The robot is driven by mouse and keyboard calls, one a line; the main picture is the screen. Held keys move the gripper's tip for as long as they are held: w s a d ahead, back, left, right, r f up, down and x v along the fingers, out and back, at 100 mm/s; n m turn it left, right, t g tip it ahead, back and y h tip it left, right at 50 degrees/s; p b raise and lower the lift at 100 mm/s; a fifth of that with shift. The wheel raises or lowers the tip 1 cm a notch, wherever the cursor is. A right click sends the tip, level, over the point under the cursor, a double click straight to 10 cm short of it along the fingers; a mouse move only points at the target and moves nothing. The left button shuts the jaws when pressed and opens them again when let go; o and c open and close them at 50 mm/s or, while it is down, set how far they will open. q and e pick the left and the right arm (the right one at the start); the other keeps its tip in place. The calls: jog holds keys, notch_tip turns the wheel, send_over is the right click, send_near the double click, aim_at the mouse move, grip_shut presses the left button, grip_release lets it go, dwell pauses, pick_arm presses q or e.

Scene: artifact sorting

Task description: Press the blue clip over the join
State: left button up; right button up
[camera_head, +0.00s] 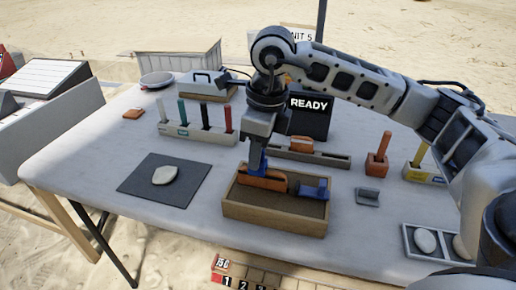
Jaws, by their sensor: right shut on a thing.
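My right gripper (257,146) points straight down over the wooden tray (272,222). It is shut on a blue piece that looks like the blue clip (255,161), mostly hidden by the fingers. Just under it an orange-brown piece (262,183) lies in the tray's left part. The clip's lower end meets or nearly meets this piece; I cannot tell if they touch. The join is not clearly visible behind the gripper and clip. A second blue part (314,190) sits in the tray's right part. My left gripper is not in view.
A dark mat (140,183) with a pale stone (165,175) lies left of the tray. A rack (195,134) of coloured sticks, a READY screen (308,122) and a grey holder (310,158) stand behind. A small grey block (368,197) lies right.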

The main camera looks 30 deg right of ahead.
pick_arm(q)
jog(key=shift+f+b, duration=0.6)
jog(key=shift+b, duration=0.05)
pick_arm(e)
jog(key=shift+f, duration=0.8)
jog(key=o, duration=1)
jog(key=shift+r, duration=0.65)
pick_arm(q)
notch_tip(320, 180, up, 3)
jog(key=p, duration=0.3)
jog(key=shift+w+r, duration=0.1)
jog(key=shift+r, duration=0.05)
pick_arm(e)
jog(key=r, duration=0.4)
jog(key=s+d+r, duration=0.1)
jog(key=r, duration=0.9)
jog(key=shift+s+d+r, duration=0.15)
jog(key=shift+s+r, duration=0.1)
